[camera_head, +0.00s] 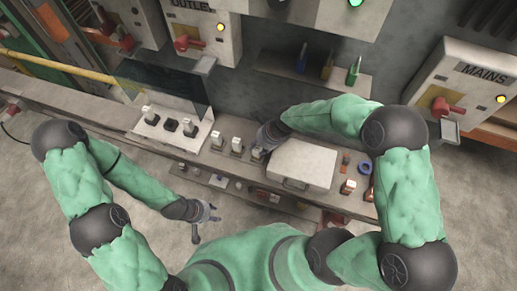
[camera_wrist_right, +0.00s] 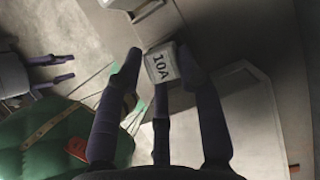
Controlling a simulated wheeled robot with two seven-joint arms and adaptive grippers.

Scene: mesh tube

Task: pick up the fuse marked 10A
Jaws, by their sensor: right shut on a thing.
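The fuse marked 10A (camera_wrist_right: 160,65) is a pale block with a dark printed label, seen between the fingers of my right gripper (camera_wrist_right: 160,80) in the right wrist view. The right gripper is shut on it. In the head view my right gripper (camera_head: 264,147) is at the bench, just left of the light box. A pale block (camera_head: 257,153) shows by its fingertips, its marking too small to read. My left gripper (camera_head: 206,217) is open and empty in front of the bench. It also shows at the left of the right wrist view (camera_wrist_right: 50,72).
Two more pale blocks (camera_head: 228,142) stand left of the right gripper. The light box (camera_head: 303,165) blocks the right side. A blue ring (camera_head: 365,168) lies beyond it.

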